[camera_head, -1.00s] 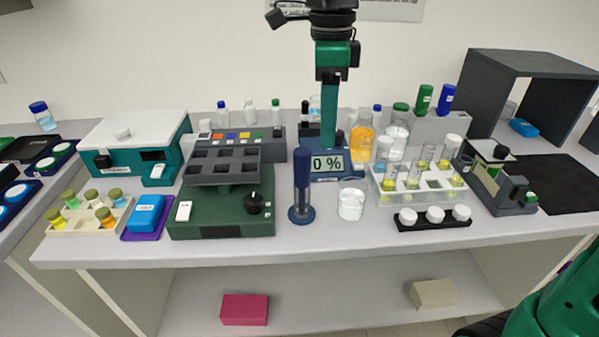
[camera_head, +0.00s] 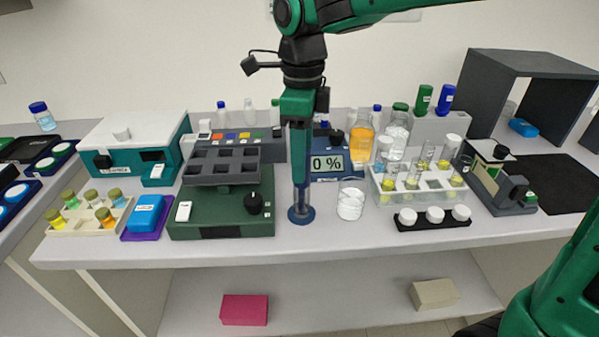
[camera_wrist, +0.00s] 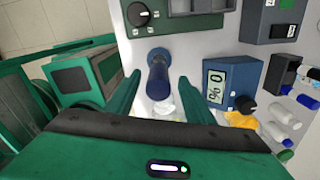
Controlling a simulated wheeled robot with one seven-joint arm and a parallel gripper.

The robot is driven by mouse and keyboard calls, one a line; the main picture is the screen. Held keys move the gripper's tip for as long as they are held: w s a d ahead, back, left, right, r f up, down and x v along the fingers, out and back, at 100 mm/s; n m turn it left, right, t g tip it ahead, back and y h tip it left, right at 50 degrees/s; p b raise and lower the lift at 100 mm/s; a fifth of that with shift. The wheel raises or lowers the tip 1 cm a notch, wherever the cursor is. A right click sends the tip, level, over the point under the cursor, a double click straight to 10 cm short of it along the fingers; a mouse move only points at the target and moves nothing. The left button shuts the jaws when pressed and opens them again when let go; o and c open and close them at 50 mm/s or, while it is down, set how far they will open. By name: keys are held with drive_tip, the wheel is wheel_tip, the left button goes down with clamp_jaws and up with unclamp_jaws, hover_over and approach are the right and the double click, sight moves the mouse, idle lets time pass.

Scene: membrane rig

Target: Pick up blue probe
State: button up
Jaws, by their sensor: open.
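The blue probe is a dark blue upright rod (camera_head: 301,198) on a round base near the front middle of the bench, between the green device and a glass beaker. It also shows in the wrist view (camera_wrist: 158,80), with its round base beyond it. My gripper (camera_head: 299,182) is above the bench at the probe and hides its upper part in the head view. In the wrist view my gripper (camera_wrist: 159,83) has its two fingers apart, one on each side of the probe. I cannot tell whether either finger touches it.
A glass beaker (camera_head: 350,203) stands close to the right. A blue meter reading "0 %" (camera_head: 327,163) is behind. The green device with a black knob (camera_head: 220,215) is close to the left. A clear tube rack (camera_head: 418,190) and white-capped vials (camera_head: 434,216) stand further right.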

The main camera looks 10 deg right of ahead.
drive_tip(key=shift+f, duration=1.35)
drive_tip(key=c, duration=1)
drive_tip(key=shift+o, duration=0.2)
drive_tip(key=shift+r, duration=0.1)
